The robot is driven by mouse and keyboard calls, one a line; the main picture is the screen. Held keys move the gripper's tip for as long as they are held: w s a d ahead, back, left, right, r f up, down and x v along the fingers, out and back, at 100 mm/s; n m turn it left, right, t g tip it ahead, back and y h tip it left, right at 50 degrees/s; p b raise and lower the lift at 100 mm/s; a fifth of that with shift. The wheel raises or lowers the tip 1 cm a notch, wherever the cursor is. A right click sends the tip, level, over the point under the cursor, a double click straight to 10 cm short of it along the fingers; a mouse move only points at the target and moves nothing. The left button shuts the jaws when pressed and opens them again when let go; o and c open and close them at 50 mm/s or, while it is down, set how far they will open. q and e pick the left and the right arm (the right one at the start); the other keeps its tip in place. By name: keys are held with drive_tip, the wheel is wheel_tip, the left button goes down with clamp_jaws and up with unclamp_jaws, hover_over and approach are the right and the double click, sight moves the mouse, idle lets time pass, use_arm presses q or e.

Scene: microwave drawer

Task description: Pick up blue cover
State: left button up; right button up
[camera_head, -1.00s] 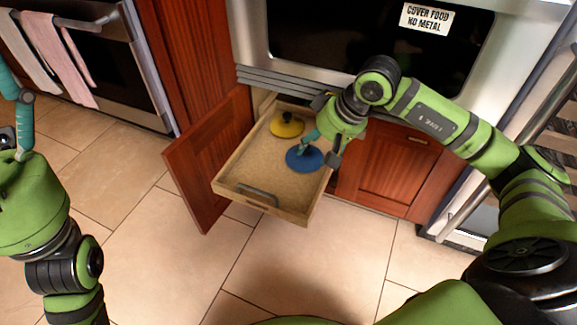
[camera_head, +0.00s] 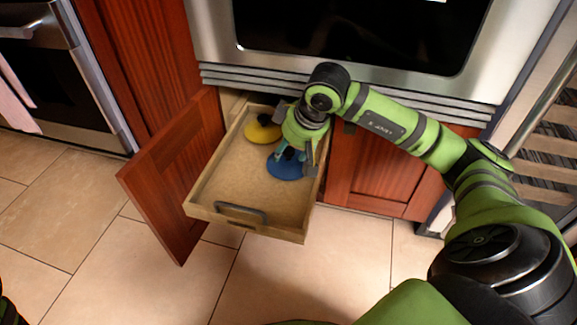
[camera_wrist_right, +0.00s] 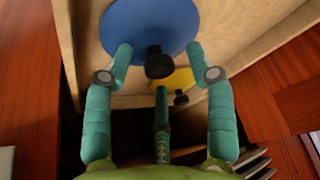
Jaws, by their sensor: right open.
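The blue cover (camera_head: 285,170) is a round disc with a black knob, lying in the open wooden drawer (camera_head: 215,205) near its right side. It also shows in the right wrist view (camera_wrist_right: 150,22), its knob (camera_wrist_right: 158,66) between the two teal fingers. My right gripper (camera_head: 292,154) is over the cover and open, with a finger on each side of the knob. I cannot tell whether a finger touches it. The gripper hides part of the cover in the head view. My left gripper is out of view.
A yellow cover (camera_head: 262,128) with a dark knob lies behind the blue one in the drawer. A red cabinet door (camera_head: 175,175) stands open left of the drawer. The microwave (camera_head: 350,40) is above. The tiled floor in front is clear.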

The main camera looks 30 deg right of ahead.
drive_tip(key=c, duration=1)
